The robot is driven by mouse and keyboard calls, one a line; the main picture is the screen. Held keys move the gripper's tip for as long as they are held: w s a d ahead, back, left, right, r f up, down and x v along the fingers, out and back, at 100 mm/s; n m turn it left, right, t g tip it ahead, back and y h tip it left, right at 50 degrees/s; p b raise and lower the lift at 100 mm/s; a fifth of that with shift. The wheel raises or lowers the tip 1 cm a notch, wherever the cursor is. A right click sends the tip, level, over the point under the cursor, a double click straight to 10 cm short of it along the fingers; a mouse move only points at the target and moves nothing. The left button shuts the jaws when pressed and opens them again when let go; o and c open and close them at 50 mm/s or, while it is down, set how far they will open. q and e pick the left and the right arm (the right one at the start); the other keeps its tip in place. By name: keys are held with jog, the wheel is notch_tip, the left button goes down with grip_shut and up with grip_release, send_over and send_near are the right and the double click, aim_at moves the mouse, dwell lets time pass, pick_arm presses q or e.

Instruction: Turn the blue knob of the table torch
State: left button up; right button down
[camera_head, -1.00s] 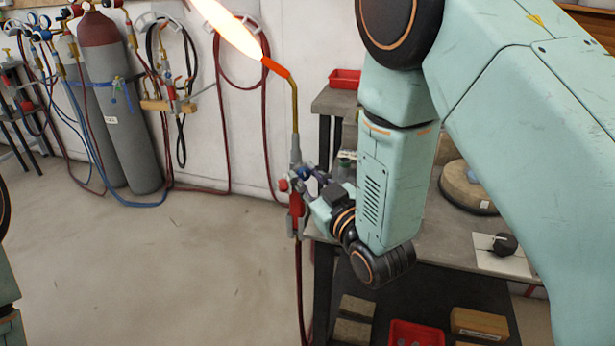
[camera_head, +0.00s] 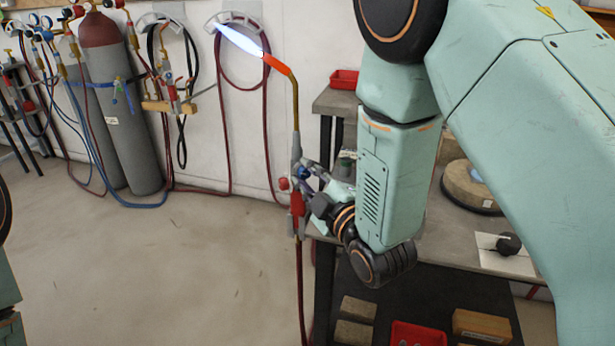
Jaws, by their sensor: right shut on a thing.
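The table torch (camera_head: 296,150) stands upright beside the bench, with a red and grey body and a thin brass neck bending up to the left. Its tip glows orange-red and a narrow blue-white flame (camera_head: 238,40) points up and left. The blue knob (camera_head: 304,171) shows as a small patch on the right side of the torch body. A red knob (camera_head: 284,183) is on the left side. My right gripper (camera_head: 309,178) reaches in from the right and is shut at the blue knob, its fingers partly covering it. My left gripper is out of view.
The bench (camera_head: 440,235) on the right holds a round stand (camera_head: 468,186), a black dial on a white plate (camera_head: 508,244) and a red tray (camera_head: 344,78). Gas cylinders (camera_head: 120,110) and hoses line the back wall. The floor at left is clear.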

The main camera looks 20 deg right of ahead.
jog(key=shift+n, duration=0.3)
dwell(0.4)
jog(key=c, duration=1.1)
grip_release()
jog(key=shift+c, duration=0.2)
jog(key=shift+s, duration=0.1)
jog(key=s+d, duration=0.1)
jog(key=s, duration=0.6)
jog(key=shift+d, duration=0.15)
jog(key=shift+s, duration=0.1)
